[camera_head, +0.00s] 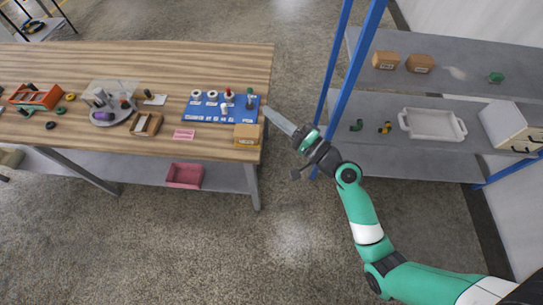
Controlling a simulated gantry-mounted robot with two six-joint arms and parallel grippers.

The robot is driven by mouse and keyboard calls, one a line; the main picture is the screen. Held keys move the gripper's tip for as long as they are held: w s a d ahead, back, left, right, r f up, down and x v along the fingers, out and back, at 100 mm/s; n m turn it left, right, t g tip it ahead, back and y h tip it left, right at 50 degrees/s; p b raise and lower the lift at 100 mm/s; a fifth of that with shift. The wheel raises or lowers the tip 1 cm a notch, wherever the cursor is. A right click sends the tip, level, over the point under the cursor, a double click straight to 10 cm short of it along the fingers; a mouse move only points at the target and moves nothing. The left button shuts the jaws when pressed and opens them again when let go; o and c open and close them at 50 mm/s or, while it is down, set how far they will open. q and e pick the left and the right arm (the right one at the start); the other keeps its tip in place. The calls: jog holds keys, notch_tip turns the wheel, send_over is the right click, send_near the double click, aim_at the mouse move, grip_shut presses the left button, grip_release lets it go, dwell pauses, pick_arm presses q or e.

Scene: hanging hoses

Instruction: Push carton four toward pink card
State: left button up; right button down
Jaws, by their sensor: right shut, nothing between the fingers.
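A small tan carton (247,142) with a white label sits on the wooden table near its right front corner. Its number is too small to read, so I cannot tell whether it is carton four. The pink card (184,134) lies flat on the table to the left of the carton, with a gap between them. My right gripper (269,111) is shut and empty. Its pale, pointed tip is just beyond the table's right edge, up and to the right of the carton and apart from it. My left gripper is not in view.
A blue board (215,115) with white and red fittings lies just behind the carton and card. An open brown box (146,124) stands left of the card. Two more cartons (386,61) (420,64) and a white tray (432,124) are on the shelves at right.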

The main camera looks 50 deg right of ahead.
aim_at(248, 135)
jog(key=s+d+f+m+g+h+b, duration=0.1)
jog(key=s+d+f+b, duration=0.15)
jog(key=f, duration=0.55)
jog(key=s+d+f+m+h+b, duration=0.15)
jog(key=f+b, duration=0.25)
jog(key=f, duration=0.4)
jog(key=s+d+f+m+g+h+b, duration=0.15)
jog(key=f+b, duration=0.25)
jog(key=f, duration=0.4)
pick_arm(q)
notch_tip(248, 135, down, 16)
jog(key=b, duration=0.1)
jog(key=shift+b, duration=0.4)
pick_arm(e)
jog(key=w, duration=1.2)
jog(key=shift+w+a+r, duration=0.25)
jog(key=shift+w+a, duration=0.05)
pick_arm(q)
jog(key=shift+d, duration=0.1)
pick_arm(e)
jog(key=shift+t, duration=0.25)
